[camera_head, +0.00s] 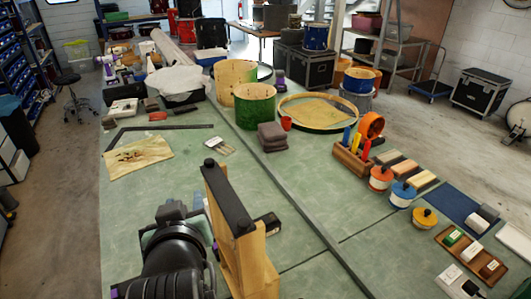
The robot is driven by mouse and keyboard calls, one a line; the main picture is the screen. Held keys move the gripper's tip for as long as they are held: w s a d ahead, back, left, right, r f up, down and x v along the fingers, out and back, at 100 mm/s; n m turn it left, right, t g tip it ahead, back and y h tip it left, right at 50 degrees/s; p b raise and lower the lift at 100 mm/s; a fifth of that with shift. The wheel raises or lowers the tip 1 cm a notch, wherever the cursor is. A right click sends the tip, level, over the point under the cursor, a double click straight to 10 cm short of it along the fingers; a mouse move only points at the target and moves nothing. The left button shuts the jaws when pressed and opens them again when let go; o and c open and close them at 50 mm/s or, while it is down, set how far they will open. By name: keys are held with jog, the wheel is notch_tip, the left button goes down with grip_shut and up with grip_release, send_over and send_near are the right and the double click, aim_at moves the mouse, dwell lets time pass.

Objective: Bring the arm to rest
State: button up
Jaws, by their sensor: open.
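My arm shows as dark, rounded links at the lower left of the head view, over the near part of the bench. My gripper (172,212) is at its far end, open, with nothing seen in it. Its fingertips are hard to make out against the dark links. A wooden stand (247,262) with a black padded top bar rises just to the right of my arm. The gap between them is small, and I cannot tell whether they touch.
A green drum shell (254,106), a large hoop (318,113) and a wooden tool block (352,161) stand farther back. Orange and blue jars (402,195) line the right side. A brown sheet (138,155) lies left.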

jog(key=w+d+r+m+t+b, duration=0.2)
jog(key=d+r+t, duration=0.4)
jog(key=r, duration=0.6)
jog(key=s+d+r+m+t+h+b, duration=0.1)
jog(key=s+d+r+t, duration=0.3)
jog(key=r, duration=0.6)
jog(key=s+d+r+m+t+h+b, duration=0.1)
jog(key=s+d+r+m+t+h, duration=0.1)
jog(key=s+d+r, duration=0.4)
notch_tip(320, 180, up, 4)
jog(key=s+t+h, duration=0.1)
jog(key=t, duration=0.1)
jog(key=shift+s+d+r+t, duration=0.15)
jog(key=shift+s+d+t, duration=0.15)
jog(key=shift+s, duration=0.1)
